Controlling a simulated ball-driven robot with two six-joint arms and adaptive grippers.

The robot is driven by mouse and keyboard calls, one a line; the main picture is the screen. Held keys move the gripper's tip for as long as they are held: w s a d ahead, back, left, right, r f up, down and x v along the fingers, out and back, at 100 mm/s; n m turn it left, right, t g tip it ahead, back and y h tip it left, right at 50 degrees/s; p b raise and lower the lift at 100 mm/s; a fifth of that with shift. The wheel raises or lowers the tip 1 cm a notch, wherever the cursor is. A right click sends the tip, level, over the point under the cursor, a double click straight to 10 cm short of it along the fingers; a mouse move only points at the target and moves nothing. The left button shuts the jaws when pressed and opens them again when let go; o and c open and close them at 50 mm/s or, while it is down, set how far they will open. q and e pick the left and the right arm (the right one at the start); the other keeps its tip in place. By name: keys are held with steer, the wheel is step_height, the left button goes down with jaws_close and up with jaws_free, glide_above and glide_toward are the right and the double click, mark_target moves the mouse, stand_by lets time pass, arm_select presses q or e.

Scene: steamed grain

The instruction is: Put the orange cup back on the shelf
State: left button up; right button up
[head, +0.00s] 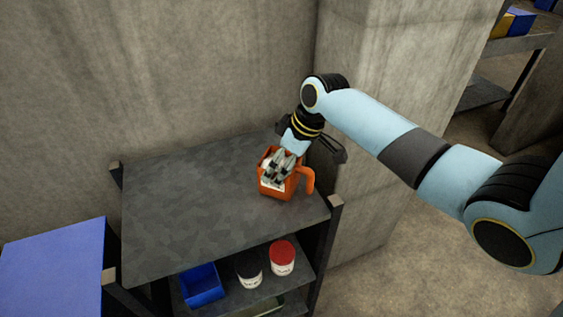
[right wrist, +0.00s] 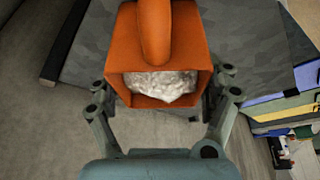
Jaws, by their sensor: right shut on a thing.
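The orange cup (head: 276,189) has a handle on its right side and is at the right part of the dark shelf unit's top (head: 170,220). I cannot tell whether its base touches the top or is just above it. My right gripper (head: 277,170) comes down from above and is shut on the cup. In the right wrist view the orange cup (right wrist: 208,50) shows its square mouth with white grain inside, and my right gripper's fingers (right wrist: 165,100) are on either side of it. My left gripper is not in view.
On the level below stand a blue bin (head: 201,285), a dark jar with a white label (head: 249,271) and a red-lidded jar (head: 282,257). A blue surface (head: 52,268) is at the left. A concrete pillar (head: 375,60) rises behind. The top's left part is clear.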

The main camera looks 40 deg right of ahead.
steer(key=o, duration=1.5)
steer(key=shift+f, duration=0.1)
steer(key=v, duration=1.2)
